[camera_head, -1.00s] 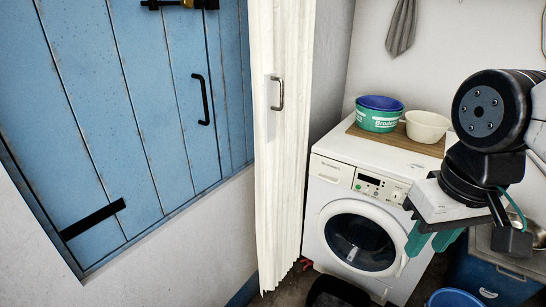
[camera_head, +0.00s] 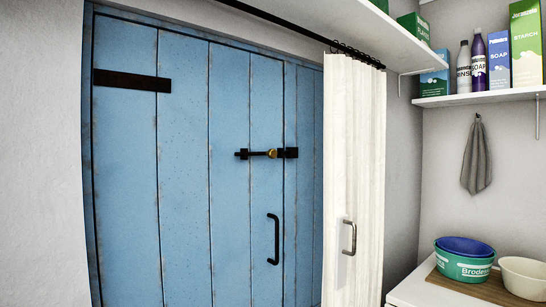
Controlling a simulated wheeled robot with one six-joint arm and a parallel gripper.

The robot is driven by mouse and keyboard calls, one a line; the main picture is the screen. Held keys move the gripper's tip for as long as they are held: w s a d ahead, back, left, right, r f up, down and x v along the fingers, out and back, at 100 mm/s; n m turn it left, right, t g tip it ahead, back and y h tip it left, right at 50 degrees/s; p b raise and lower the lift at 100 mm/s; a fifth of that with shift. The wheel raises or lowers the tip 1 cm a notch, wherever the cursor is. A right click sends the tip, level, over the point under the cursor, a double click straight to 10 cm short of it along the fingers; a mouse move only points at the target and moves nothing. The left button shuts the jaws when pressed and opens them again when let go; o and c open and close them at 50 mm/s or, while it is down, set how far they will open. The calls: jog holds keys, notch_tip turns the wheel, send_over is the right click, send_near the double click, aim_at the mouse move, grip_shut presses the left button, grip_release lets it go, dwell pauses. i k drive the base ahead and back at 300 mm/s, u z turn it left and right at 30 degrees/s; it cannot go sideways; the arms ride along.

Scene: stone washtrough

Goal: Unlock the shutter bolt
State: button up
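The blue plank shutter (camera_head: 182,180) fills the left half of the head view and looks closed. A black pull handle (camera_head: 274,239) is fixed below the bolt. My gripper is outside the head view, and nothing touches the bolt.
A white curtain (camera_head: 353,130) with a metal handle (camera_head: 349,237) hangs just right of the shutter from a dark rail (camera_head: 290,23). Shelves with boxes and bottles (camera_head: 478,60) are at upper right. Bowls (camera_head: 464,258) stand on a board at lower right. The space before the shutter looks clear.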

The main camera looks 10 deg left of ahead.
aim_at(272, 154)
jog(key=z, duration=0.45)
jog(key=i, duration=0.8)
jog(key=u, duration=0.35)
